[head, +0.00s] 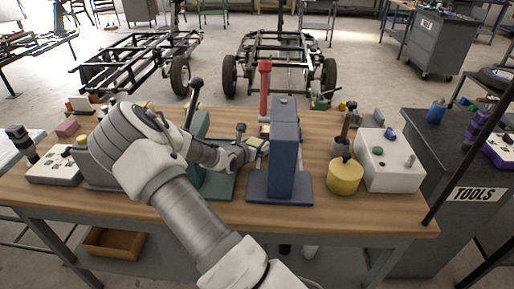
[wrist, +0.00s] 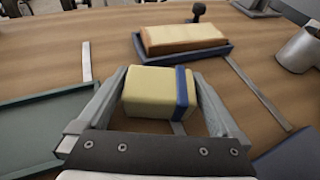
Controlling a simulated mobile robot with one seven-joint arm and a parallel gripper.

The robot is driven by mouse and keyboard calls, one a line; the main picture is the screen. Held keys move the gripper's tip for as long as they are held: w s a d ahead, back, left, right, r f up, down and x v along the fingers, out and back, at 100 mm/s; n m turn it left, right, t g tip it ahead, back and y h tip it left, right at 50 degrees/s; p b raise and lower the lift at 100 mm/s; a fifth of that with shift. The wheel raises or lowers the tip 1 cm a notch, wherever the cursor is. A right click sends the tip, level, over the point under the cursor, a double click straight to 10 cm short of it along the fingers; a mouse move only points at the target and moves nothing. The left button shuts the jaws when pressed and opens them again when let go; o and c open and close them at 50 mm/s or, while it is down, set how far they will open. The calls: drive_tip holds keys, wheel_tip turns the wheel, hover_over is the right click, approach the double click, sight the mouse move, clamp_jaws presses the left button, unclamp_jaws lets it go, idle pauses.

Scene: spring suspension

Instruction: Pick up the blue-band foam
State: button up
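The blue-band foam (wrist: 152,95) is a pale yellow block with a blue band near its right end. In the wrist view it lies between the two fingers of my gripper (wrist: 160,72). The fingers stand wide apart, one on each side, with what look like narrow gaps to the block. In the head view my gripper (head: 258,146) reaches over the workbench, left of an upright blue-grey stand, and the foam is largely hidden there. I cannot tell how far the foam is above the surface.
The blue-grey stand (head: 285,150) rises close to the right of my gripper. A blue tray (wrist: 222,51) with an orange-tan block (wrist: 184,37) lies beyond the foam. A green tray (wrist: 40,125) is at left, a grey metal cup (wrist: 300,48) at right.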

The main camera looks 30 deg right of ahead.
drive_tip(key=c, duration=1)
drive_tip(key=shift+c, duration=0.2)
drive_tip(key=shift+r, duration=0.15)
